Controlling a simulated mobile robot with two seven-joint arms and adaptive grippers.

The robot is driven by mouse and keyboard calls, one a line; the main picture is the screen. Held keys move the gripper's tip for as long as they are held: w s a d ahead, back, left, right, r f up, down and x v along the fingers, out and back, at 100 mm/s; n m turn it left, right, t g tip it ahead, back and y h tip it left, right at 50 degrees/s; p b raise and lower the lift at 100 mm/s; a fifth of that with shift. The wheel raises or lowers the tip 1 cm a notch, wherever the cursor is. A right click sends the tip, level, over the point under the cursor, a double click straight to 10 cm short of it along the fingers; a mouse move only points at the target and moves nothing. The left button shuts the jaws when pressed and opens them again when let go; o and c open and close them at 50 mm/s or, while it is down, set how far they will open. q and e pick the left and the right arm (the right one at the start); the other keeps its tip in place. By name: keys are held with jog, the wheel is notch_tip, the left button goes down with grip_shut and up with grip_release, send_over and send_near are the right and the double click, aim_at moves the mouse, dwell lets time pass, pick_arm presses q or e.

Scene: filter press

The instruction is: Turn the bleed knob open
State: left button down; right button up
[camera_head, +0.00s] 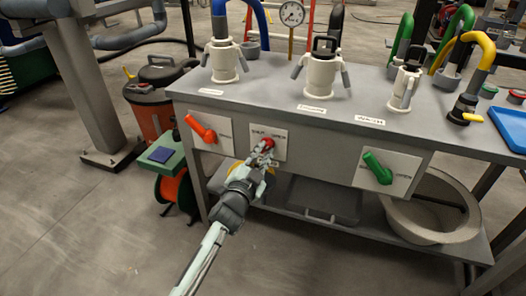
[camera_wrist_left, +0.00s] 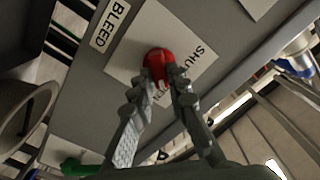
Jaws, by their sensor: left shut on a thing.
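The bleed knob is a red knob (camera_head: 267,143) on a pale plate (camera_head: 281,147) on the front of the grey bench. The plate carries the words SHUT and OPEN. In the left wrist view the red knob (camera_wrist_left: 158,64) sits between the fingertips, and a BLEED label (camera_wrist_left: 111,24) shows beside the plate. My left gripper (camera_head: 262,150) reaches up from below and is shut on the knob; its fingers (camera_wrist_left: 160,82) touch the knob's sides. The knob's pointing direction is hard to tell. My right gripper is not in view.
An orange-red handle (camera_head: 201,130) is on the panel to the left, and a green handle (camera_head: 377,168) is to the right. A pale basin (camera_head: 432,225) and a dark tray (camera_head: 322,199) rest on the lower shelf. The floor in front is clear.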

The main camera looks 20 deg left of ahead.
pick_arm(q)
jog(key=shift+m, duration=0.6)
jog(key=c, duration=1.5)
grip_release()
jog(key=shift+s+f, duration=0.1)
jog(key=shift+s, duration=0.2)
jog(key=s, duration=1.1)
jog(key=shift+s+a, duration=0.15)
jog(key=shift+a, duration=0.05)
